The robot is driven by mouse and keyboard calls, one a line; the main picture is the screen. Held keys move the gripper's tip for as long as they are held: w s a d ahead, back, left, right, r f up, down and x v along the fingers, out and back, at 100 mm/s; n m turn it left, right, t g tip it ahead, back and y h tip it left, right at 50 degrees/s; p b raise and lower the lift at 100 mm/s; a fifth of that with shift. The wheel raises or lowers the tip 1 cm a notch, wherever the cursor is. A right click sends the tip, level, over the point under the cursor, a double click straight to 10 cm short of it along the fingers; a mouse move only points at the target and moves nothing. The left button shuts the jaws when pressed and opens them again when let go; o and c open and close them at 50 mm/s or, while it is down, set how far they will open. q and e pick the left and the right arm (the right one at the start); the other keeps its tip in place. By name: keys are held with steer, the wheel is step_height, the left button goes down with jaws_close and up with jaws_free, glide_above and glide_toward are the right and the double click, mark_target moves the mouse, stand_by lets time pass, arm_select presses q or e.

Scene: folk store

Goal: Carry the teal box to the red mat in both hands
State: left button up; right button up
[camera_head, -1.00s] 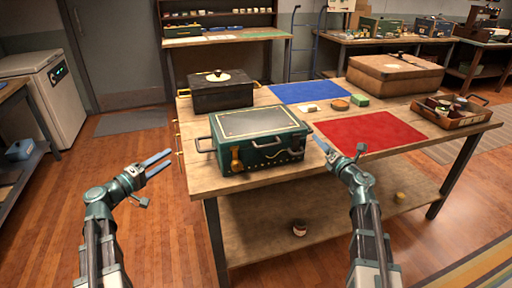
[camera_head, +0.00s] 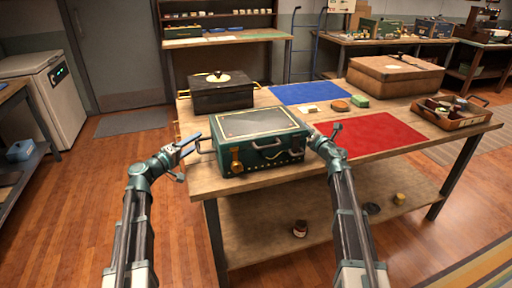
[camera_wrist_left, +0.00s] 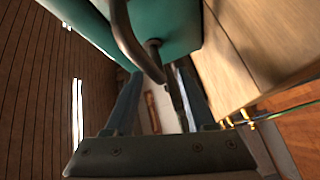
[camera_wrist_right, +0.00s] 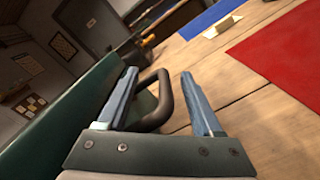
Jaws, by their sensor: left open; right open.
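The teal box (camera_head: 258,140) stands upright on the wooden table with its lid shut. It has side handles and a front handle. The red mat (camera_head: 372,134) lies flat to the right of the box. My left gripper (camera_head: 188,146) is open at the box's left side handle; in the left wrist view the handle (camera_wrist_left: 128,38) reaches between the open fingers. My right gripper (camera_head: 325,131) is open at the box's right end; in the right wrist view the right side handle (camera_wrist_right: 162,105) lies between the open fingers. Neither gripper has closed on a handle.
A black box (camera_head: 222,94) stands behind the teal box. A blue mat (camera_head: 300,92), small blocks (camera_head: 340,105), a brown case (camera_head: 395,76) and a tray of items (camera_head: 452,118) share the table (camera_head: 405,158). The red mat is bare.

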arm_select(q)
steer(key=shift+w+d, duration=0.1)
steer(key=shift+w, duration=0.05)
arm_select(e)
steer(key=shift+w, duration=0.15)
arm_select(q)
steer(key=c, duration=0.8)
arm_select(e)
steer(key=shift+a+r, duration=0.1)
steer(key=c, duration=0.8)
arm_select(q)
jaws_close()
arm_select(e)
jaws_close()
arm_select(q)
steer(key=shift+a, duration=0.2)
arm_select(e)
steer(key=shift+d, duration=0.2)
